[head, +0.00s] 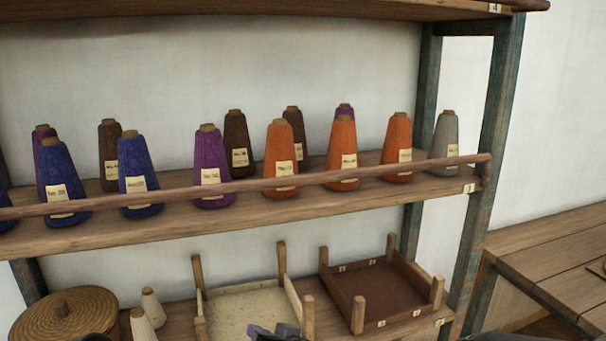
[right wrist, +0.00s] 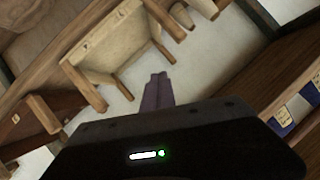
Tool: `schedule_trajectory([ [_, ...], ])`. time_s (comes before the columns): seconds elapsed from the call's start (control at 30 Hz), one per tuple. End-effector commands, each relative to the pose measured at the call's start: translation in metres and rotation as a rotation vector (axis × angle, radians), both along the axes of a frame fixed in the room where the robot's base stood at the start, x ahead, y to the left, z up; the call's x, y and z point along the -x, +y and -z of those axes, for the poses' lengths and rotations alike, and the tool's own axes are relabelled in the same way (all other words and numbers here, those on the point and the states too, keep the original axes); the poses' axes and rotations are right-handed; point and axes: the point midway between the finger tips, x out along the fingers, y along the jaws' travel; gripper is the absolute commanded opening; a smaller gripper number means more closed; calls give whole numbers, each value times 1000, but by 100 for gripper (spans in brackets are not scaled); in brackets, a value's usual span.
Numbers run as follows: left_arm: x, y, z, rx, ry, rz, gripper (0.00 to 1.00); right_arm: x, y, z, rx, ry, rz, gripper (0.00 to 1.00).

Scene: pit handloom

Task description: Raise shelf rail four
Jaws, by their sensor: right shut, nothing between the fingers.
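A long round wooden rail (head: 245,186) runs along the front of the middle shelf (head: 130,232), in front of the yarn cones. Its right end meets a short bracket at the blue-green post. Another rail end (head: 533,5) shows at the top right, by the upper shelf. The small tags on the shelf ends are too small to read, so I cannot tell which rail is number four. My right gripper (head: 268,331) is at the bottom edge, below the middle rail and apart from it. In the right wrist view its fingers (right wrist: 157,88) are shut and empty. My left gripper is out of view.
Purple, blue, brown, orange and grey cones (head: 282,162) stand on the middle shelf. Below are a pale tray (head: 290,292), a brown tray (head: 322,290), both with corner posts, a lidded basket (head: 85,318) and white cones (head: 152,307). A wooden table (head: 550,245) is at right.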

Motion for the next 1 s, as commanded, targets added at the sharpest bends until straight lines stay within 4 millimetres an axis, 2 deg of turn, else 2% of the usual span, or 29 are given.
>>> schedule_trajectory([
  [0.03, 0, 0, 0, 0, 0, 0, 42, 7, -12, 43, 49, 67, -4, 0],
  [0.1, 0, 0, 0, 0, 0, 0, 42, 21, -29, 98, 110, 154, -14, 0],
  [0.17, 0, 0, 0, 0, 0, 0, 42, 38, -44, 142, 157, 232, -26, 0],
  [0.2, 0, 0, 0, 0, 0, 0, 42, 52, -55, 171, 186, 288, -32, 0],
  [0.27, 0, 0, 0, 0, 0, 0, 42, 76, -71, 212, 223, 375, -43, 0],
  [0.3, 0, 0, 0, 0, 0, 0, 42, 94, -83, 238, 243, 435, -49, 0],
  [0.37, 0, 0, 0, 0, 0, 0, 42, 125, -99, 274, 266, 529, -56, 0],
  [0.4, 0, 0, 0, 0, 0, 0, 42, 146, -109, 295, 278, 592, -60, 0],
  [0.5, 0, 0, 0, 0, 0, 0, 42, 200, -131, 338, 288, 742, -58, 0],
  [0.6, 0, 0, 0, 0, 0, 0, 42, 243, -146, 366, 279, 865, -41, 0],
  [0.7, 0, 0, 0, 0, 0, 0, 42, 269, -156, 383, 260, 950, -12, 0],
  [0.77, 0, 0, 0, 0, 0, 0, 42, 276, -160, 389, 249, 978, 3, 0],
  [1.0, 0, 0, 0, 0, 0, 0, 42, 275, -163, 389, 242, 981, 17, 0],
])
